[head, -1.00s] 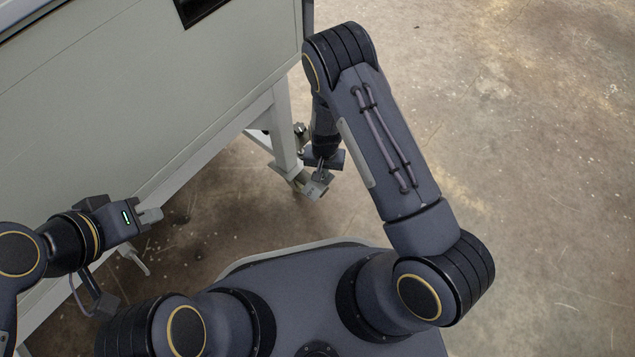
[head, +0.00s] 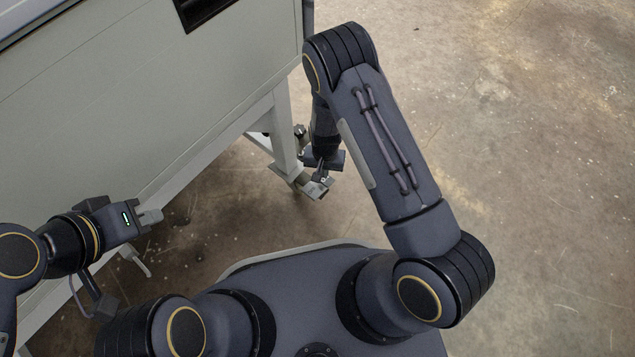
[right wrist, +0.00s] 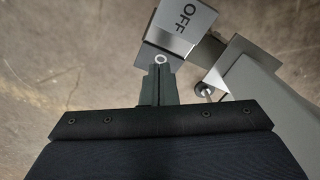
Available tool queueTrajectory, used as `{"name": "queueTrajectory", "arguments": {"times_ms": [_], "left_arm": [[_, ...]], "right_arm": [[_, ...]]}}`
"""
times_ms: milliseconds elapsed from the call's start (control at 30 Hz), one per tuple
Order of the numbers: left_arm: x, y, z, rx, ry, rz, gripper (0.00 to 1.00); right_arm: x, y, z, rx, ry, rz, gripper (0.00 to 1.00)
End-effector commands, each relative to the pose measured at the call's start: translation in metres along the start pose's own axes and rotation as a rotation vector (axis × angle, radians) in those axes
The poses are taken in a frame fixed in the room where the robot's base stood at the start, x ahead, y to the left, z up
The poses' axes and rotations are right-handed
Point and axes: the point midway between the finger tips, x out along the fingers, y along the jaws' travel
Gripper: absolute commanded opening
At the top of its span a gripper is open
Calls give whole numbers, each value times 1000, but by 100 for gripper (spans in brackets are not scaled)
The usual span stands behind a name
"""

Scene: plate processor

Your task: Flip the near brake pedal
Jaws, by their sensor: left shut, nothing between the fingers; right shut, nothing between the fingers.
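The brake pedal (head: 318,190) is a small grey metal piece low at the foot of the machine's leg. My right gripper (head: 325,177) is shut and empty, pointing down at the pedal. In the right wrist view its fingertips (right wrist: 160,66) are at the ringed end; whether they touch it I cannot tell. My left gripper (head: 152,216) is shut and empty, beside the machine's side panel, away from the pedal.
The pale leg (head: 285,130) of the machine stands just left of my right gripper. The large grey machine body (head: 140,90) fills the upper left. A small pale fitting (head: 136,260) shows below my left gripper. The concrete floor (head: 530,160) on the right is clear.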

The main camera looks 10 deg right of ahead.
Motion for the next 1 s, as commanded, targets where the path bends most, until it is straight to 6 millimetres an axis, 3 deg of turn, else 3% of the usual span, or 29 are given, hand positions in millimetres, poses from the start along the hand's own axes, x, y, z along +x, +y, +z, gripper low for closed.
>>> {"name": "queueTrajectory", "arguments": {"times_ms": [600,1000], "left_arm": [[-33,15,-16,0,0,0,0],[-33,15,-16,0,0,0,0]], "right_arm": [[-53,0,0,1,1,0,0],[-54,0,0,1,0,0,0]]}}
